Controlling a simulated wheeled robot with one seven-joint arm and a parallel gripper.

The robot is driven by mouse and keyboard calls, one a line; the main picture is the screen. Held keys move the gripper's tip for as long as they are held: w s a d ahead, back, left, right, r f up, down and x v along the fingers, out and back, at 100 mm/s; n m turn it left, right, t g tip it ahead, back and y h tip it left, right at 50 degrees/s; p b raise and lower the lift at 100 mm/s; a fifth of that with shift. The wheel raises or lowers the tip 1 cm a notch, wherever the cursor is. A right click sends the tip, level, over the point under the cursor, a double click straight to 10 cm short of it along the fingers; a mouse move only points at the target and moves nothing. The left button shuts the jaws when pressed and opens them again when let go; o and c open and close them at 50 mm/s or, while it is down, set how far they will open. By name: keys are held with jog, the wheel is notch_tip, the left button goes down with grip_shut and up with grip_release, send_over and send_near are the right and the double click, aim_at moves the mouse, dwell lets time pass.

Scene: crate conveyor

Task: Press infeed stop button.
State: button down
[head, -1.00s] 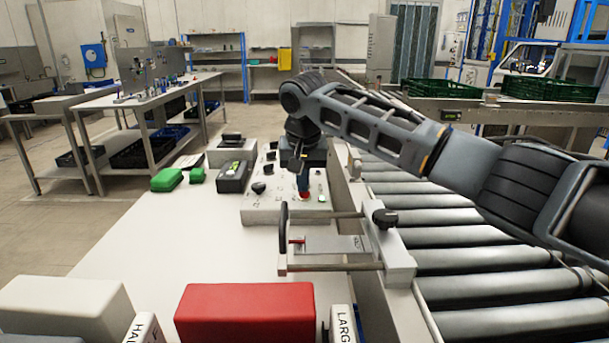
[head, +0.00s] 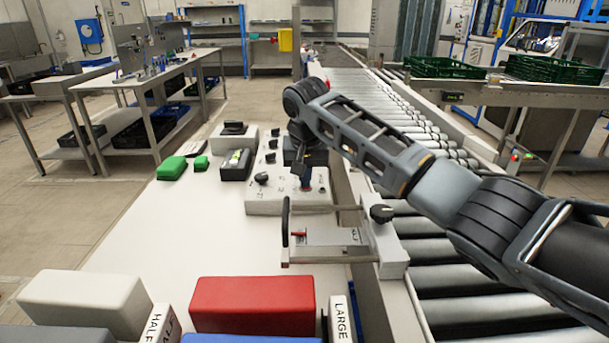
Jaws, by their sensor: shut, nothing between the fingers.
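The light grey control panel (head: 262,206) with black knobs and small buttons stands on the white bench, beside the roller conveyor. My gripper (head: 305,184) points down over the panel's right part, shut and empty. Its tips are at or just above the spot where a small reddish button shows. The gripper covers most of that button, so I cannot tell whether they touch or whether it is pushed in. The button labels are too small to read.
A clamp-like fixture with a black handle (head: 285,222) stands in front of the panel. Red (head: 253,305) and white (head: 85,302) blocks lie nearer. Green blocks (head: 171,168) and a dark box (head: 236,165) are left of the panel. Rollers (head: 455,281) run along the right.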

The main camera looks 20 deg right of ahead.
notch_tip(320, 180, up, 4)
jog(key=p, duration=0.4)
jog(key=shift+d+f, duration=0.1)
jog(key=b+v, duration=0.2)
jog(key=v, duration=0.8)
jog(key=shift+w, duration=0.1)
